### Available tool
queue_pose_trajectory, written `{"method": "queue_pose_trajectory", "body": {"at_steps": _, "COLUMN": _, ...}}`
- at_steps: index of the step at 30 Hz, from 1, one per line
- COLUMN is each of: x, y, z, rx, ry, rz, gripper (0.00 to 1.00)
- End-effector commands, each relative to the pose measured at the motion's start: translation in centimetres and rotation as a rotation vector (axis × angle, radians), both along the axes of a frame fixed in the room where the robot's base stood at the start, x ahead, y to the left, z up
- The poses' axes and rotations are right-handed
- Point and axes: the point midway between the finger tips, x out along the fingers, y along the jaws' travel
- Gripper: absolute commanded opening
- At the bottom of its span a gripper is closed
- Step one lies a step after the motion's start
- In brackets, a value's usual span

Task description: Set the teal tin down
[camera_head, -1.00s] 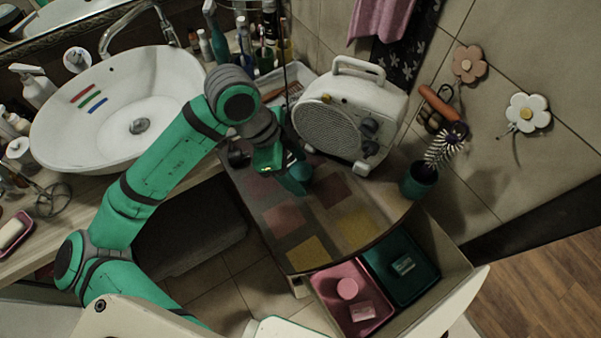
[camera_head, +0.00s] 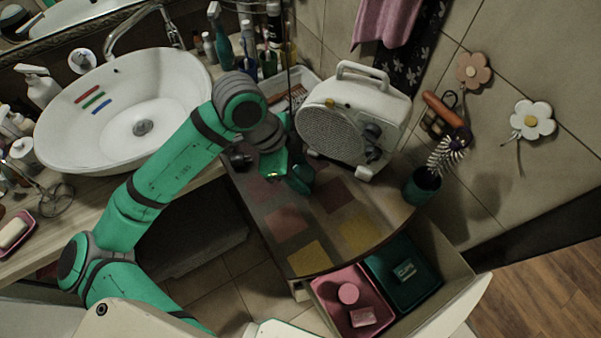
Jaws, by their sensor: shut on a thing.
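My gripper (camera_head: 289,171) is over the back left part of the small cabinet top (camera_head: 287,257), in front of the white heater. It is shut on the teal tin (camera_head: 302,181), which shows just right of the fingers. The hand and wrist hide part of the tin. The tin is low, close to the cabinet top; I cannot tell whether its base touches it.
The white heater (camera_head: 330,120) stands close behind the tin. A teal cup with a brush (camera_head: 421,187) stands to the right. Coloured squares cover the bare cabinet top in front. Below is an open drawer with a pink tray (camera_head: 327,290) and a teal tray (camera_head: 427,279).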

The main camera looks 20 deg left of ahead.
Motion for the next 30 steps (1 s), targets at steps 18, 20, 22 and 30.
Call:
{"method": "queue_pose_trajectory", "body": {"at_steps": 18, "x": -7.9, "y": 0.3, "z": 9.9, "rx": 0.002, "ry": -0.002, "rz": 0.007, "gripper": 0.15}}
{"method": "queue_pose_trajectory", "body": {"at_steps": 20, "x": -9.2, "y": 0.4, "z": 10.4, "rx": 0.002, "ry": -0.002, "rz": 0.007, "gripper": 0.15}}
{"method": "queue_pose_trajectory", "body": {"at_steps": 22, "x": -10.5, "y": 0.4, "z": 11.0, "rx": 0.002, "ry": -0.002, "rz": 0.007, "gripper": 0.15}}
{"method": "queue_pose_trajectory", "body": {"at_steps": 30, "x": -13.6, "y": 0.4, "z": 12.4, "rx": 0.001, "ry": -0.001, "rz": 0.006, "gripper": 0.15}}
